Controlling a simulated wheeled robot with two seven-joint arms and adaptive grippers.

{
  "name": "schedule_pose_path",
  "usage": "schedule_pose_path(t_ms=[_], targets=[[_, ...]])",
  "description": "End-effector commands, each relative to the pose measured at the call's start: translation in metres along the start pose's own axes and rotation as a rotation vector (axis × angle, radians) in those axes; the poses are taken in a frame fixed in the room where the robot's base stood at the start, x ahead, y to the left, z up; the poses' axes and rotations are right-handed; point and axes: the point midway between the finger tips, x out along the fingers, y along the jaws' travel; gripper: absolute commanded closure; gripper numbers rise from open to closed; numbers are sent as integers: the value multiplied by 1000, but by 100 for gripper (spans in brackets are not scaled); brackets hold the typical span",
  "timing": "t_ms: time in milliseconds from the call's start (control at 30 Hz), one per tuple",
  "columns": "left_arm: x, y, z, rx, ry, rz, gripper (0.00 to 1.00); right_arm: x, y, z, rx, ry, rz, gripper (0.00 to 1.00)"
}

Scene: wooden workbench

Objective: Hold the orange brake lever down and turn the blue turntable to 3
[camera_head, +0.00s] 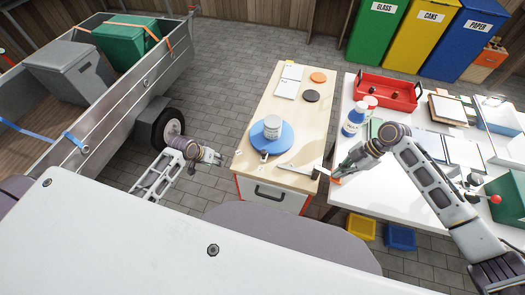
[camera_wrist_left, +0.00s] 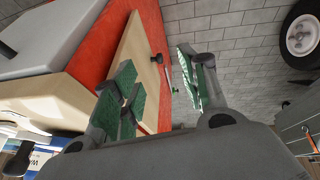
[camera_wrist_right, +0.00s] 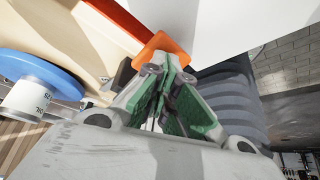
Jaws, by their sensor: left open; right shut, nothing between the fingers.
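The blue turntable (camera_head: 256,144) lies on the wooden workbench with a white labelled can (camera_head: 272,124) on it; it also shows in the right wrist view (camera_wrist_right: 62,72). Small white marks lie around its near side, too small to read. The orange brake lever (camera_wrist_right: 165,44) is at the bench's right edge, partly hidden by my right gripper. My right gripper (camera_wrist_right: 167,72) is shut and empty, its tips at the orange lever; I cannot tell how far the lever is down. My left gripper (camera_head: 218,158) is open and empty, left of the bench and apart from the turntable.
Orange (camera_head: 318,77) and black (camera_head: 311,96) discs and white cards (camera_head: 288,82) lie at the bench's far end. A white table (camera_head: 345,112) with a red tray (camera_head: 372,94) and bottles stands at right. A metal trailer (camera_head: 125,75) stands at left, with free floor between.

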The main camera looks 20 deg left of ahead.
Motion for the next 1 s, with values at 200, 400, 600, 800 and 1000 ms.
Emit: schedule_pose_path(t_ms=[200,400,600,800,1000], targets=[[-31,15,-17,23,11,24,57,0,0,0,0,0,-1,100],[-49,50,-32,128,-5,60,57,0,0,0,0,0,-1,100],[-73,92,-47,280,-22,98,57,0,0,0,0,0,-1,100],[-108,140,-60,480,-39,136,57,0,0,0,0,0,0,100],[-143,179,-66,675,-53,161,57,0,0,0,0,0,0,100]])
